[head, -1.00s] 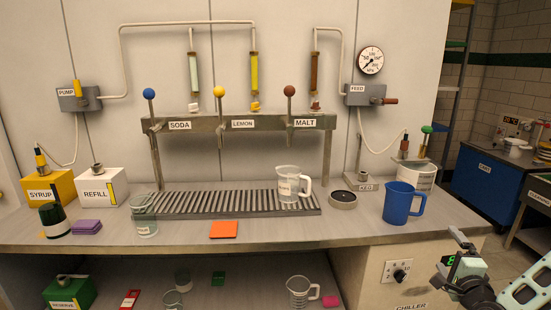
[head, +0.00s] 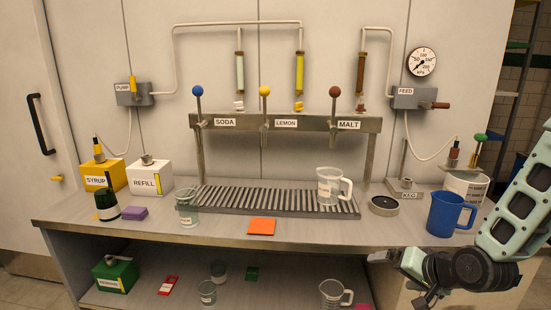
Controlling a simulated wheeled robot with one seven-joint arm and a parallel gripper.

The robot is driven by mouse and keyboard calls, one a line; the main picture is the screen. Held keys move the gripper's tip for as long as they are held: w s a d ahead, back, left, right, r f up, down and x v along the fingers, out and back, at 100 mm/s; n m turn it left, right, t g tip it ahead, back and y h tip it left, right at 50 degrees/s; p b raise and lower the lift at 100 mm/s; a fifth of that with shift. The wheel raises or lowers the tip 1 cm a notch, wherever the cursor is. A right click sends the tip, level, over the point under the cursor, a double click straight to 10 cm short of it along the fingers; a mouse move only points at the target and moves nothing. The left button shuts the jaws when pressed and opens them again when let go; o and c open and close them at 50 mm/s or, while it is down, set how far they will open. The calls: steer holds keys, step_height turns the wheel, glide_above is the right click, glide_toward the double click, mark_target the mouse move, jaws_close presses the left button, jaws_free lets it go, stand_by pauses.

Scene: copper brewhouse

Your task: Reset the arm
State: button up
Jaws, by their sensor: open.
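My gripper (head: 405,278) is at the lower right, in front of the bench's front edge, with its jaws pointing left. It is open, and nothing shows between its fingers. My arm reaches in from the right edge of the view. A blue jug (head: 450,213) stands upright on the counter just above and behind the gripper, apart from it. The arm hides part of the bench's right front.
The counter (head: 330,231) bears a clear measuring jug (head: 329,188) on the drip grate, a clear cup (head: 187,210), an orange mat (head: 261,227), a syrup box (head: 103,175) and a refill box (head: 150,178). Tap levers stand behind. The lower shelf holds several items.

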steer(key=s+a+r+n+g+h, duration=0.1)
steer(key=s+a+r+n+g, duration=0.25)
steer(key=s+a, duration=0.25)
steer(key=s+a+r+n+g, duration=0.2)
steer(key=s+a+r+n, duration=0.1)
steer(key=s+a+n, duration=0.25)
steer(key=s+a+r+n+g+h, duration=0.1)
steer(key=s+r+n, duration=0.1)
steer(key=s, duration=0.5)
steer(key=s+a+r+n+g+h, duration=0.1)
steer(key=s+a+r+g, duration=0.1)
steer(key=s, duration=0.6)
steer(key=shift+a+r+n, duration=0.15)
steer(key=shift+r+n, duration=0.25)
steer(key=shift+r, duration=0.35)
